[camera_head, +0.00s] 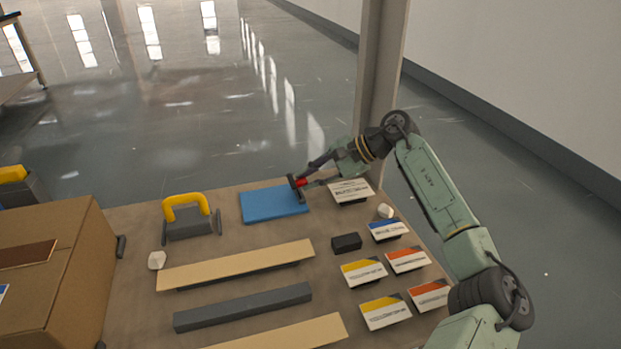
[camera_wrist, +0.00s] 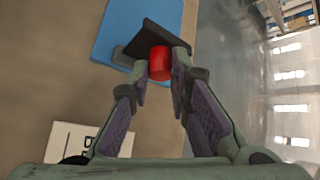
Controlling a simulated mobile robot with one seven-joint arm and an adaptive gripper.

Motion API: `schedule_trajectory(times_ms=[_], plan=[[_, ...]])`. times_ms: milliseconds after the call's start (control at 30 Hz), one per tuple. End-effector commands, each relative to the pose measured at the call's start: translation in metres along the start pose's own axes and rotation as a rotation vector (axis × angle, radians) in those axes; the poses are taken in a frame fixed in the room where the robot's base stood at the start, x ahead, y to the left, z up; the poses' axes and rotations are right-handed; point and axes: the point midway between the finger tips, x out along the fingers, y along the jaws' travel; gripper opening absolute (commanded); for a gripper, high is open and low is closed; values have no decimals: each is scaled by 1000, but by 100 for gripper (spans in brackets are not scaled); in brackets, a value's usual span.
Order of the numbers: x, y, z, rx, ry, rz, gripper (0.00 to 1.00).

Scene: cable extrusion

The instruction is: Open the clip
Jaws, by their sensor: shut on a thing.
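A clip with a red cylindrical knob (camera_head: 300,183) and a dark flat plate stands at the right edge of the blue board (camera_head: 270,206). In the wrist view the red knob (camera_wrist: 160,62) sits between the fingertips, with the dark plate (camera_wrist: 152,38) just beyond it and the blue board (camera_wrist: 115,35) behind. My gripper (camera_head: 305,181) reaches in from the right and is shut on the red knob; it also shows in the wrist view (camera_wrist: 160,70). The clip's far side and base are partly hidden.
A yellow-handled dark block (camera_head: 190,228) stands left of the board. A cardboard box (camera_head: 85,235) fills the left. Long bars (camera_head: 243,307) lie in front. Several labelled cards (camera_head: 363,271) and a small black block (camera_head: 346,243) are at right. A post (camera_head: 375,80) rises behind my arm.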

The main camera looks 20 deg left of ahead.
Motion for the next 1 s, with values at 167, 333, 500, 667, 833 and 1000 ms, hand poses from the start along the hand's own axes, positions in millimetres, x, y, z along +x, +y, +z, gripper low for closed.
schedule_trajectory(times_ms=[167, 333, 500, 667, 833, 1000], plan=[[0, 0, -1, 2, 2, -2, 0], [0, 0, -1, 1, 2, -1, 27], [0, 0, 0, 1, 1, 0, 38], [0, 0, 0, 1, 1, 0, 38], [-3, 0, 0, 1, 2, 0, 38], [-24, 0, -1, 1, 3, -3, 38]])
